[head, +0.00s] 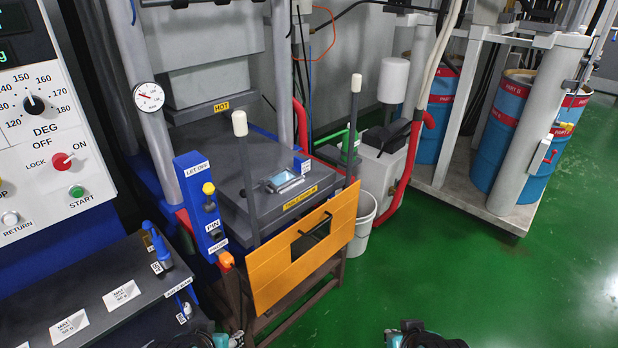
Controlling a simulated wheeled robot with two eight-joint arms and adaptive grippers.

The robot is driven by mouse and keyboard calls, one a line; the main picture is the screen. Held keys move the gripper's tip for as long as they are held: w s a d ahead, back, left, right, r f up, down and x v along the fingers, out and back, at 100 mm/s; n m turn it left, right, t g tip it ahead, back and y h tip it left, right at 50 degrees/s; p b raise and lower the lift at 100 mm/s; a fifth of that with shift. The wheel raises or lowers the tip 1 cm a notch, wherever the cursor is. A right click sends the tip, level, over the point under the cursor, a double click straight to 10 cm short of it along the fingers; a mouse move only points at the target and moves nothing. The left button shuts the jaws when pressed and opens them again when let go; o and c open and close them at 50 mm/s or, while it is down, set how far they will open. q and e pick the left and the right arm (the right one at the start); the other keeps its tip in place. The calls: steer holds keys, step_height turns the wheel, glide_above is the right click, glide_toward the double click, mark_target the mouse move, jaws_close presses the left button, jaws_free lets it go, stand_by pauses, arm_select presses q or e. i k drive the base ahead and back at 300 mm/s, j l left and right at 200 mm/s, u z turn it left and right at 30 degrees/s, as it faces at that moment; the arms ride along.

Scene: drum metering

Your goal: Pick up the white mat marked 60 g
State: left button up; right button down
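One white mat (122,294) is farther back and to the right; the other white mat (69,326) is nearer and to the left. Both carry the word MAT and a gram figure, too small to read surely, so I cannot tell which is marked 60 g. My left gripper (205,341) and my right gripper (425,339) only just enter at the bottom edge. Their fingers are cut off, and neither is seen touching a mat.
A blue-handled tool (158,246) lies at the bench's back edge. A control panel (48,120) stands above the bench at left. A press with a dark table (245,170) and an orange guard (305,250) stands in the middle. Green floor (480,285) is clear at right.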

mark_target(129, 291)
steer(key=u, duration=1.9)
